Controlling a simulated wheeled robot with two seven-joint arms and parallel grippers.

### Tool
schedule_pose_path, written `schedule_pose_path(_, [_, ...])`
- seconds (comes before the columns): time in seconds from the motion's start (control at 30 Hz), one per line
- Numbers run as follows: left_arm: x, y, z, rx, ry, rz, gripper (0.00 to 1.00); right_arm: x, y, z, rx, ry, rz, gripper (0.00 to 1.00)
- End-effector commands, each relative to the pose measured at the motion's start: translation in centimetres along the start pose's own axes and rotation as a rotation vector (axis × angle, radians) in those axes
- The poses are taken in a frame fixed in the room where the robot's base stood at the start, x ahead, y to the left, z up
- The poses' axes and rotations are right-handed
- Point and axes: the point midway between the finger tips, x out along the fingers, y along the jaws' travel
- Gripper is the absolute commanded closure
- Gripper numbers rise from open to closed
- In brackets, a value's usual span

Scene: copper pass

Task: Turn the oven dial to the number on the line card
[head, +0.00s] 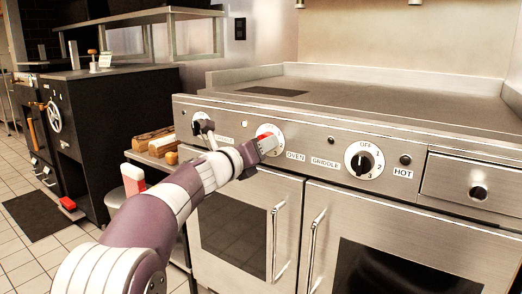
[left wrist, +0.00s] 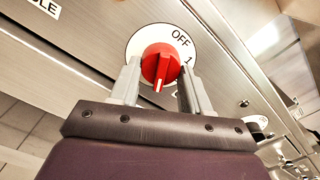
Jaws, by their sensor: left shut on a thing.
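The oven dial is a red knob on a round white plate (head: 268,132), beside the OVEN label (head: 295,156) on the steel range front. My left gripper (head: 262,146) is shut on the red knob (left wrist: 160,64). In the left wrist view its two grey fingers stand on either side of the knob. OFF and 1 show on the plate. The knob's white mark points down in that view, past the 1 and away from OFF; the number there is hidden. A small white card (head: 105,60) stands on the dark unit at left, too small to read. My right gripper is not in view.
A black griddle dial (head: 362,160) is to the right, with a HOT label (head: 403,173) beyond it. Another dial (head: 203,124) is to the left. Oven doors with upright handles (head: 315,245) are below. Wooden blocks (head: 155,140) lie left of the range.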

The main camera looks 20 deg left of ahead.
Motion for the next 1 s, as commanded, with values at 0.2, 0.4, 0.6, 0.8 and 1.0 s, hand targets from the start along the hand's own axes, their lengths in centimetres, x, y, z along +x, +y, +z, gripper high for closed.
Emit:
schedule_pose_path(0.2, [0.0,0.1,-0.1,0.009,0.002,0.001,0.83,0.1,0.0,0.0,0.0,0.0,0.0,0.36])
schedule_pose_path(0.4, [0.0,0.1,-0.1,0.009,0.002,0.001,0.83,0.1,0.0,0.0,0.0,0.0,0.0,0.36])
schedule_pose_path(0.6, [0.0,0.0,-0.1,0.008,0.001,0.001,0.29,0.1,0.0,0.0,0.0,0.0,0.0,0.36])
schedule_pose_path(0.8, [-0.1,0.0,0.0,0.008,0.0,0.001,0.29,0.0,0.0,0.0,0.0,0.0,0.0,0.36])
schedule_pose_path(1.0, [-3.2,-0.1,0.3,0.007,-0.002,0.003,0.29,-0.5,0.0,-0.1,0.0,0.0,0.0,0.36])
